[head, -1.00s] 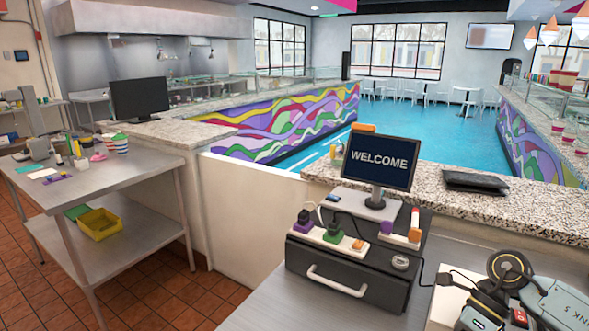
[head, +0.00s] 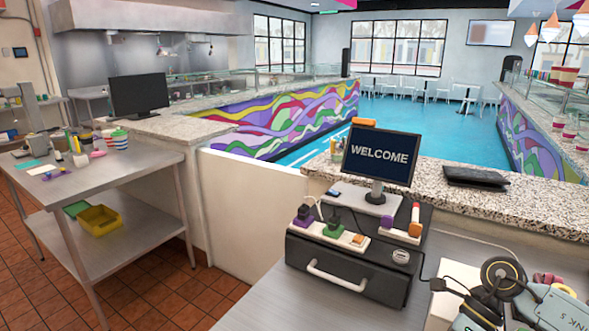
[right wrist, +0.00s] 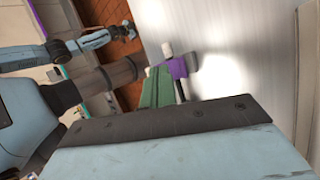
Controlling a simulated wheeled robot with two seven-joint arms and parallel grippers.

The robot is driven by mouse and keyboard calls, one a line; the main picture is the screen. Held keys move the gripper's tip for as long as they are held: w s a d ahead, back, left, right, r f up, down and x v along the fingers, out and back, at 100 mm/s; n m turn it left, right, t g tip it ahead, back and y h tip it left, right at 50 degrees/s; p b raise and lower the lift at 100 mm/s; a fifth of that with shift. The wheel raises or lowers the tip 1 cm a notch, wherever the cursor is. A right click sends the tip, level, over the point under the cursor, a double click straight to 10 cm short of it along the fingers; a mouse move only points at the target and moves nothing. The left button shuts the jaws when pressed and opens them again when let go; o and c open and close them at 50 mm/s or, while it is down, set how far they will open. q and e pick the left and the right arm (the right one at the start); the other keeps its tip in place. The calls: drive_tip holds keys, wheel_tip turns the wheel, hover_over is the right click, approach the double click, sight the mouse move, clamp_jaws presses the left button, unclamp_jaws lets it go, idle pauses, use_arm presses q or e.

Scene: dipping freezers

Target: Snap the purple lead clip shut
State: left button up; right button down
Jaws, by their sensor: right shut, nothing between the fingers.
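In the right wrist view a small purple piece (right wrist: 178,67) shows against the shiny metal surface, with white bits beside it. I take it for the purple lead clip, but cannot tell whether it is open. My right gripper (right wrist: 158,88) is shut with nothing between its fingers. Its green-looking end overlaps or lies right beside the purple piece; contact is unclear. In the head view my right arm fills the lower right corner and hides its fingertips. My left gripper (right wrist: 126,29) seems to be the dark end of the far arm, small and unclear.
A black case (head: 345,268) carries power strips with colored plugs and the WELCOME screen (head: 381,158). A white box (head: 450,299) with a dark cable stands beside my right arm. Bare metal counter (head: 260,305) lies in front; a steel table (head: 115,170) stands left.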

drive_tip(key=shift+s+a+f, duration=0.15)
drive_tip(key=shift+s+f, duration=0.05)
drive_tip(key=shift+s, duration=0.1)
drive_tip(key=v, duration=0.7)
drive_tip(key=shift+p, duration=0.4)
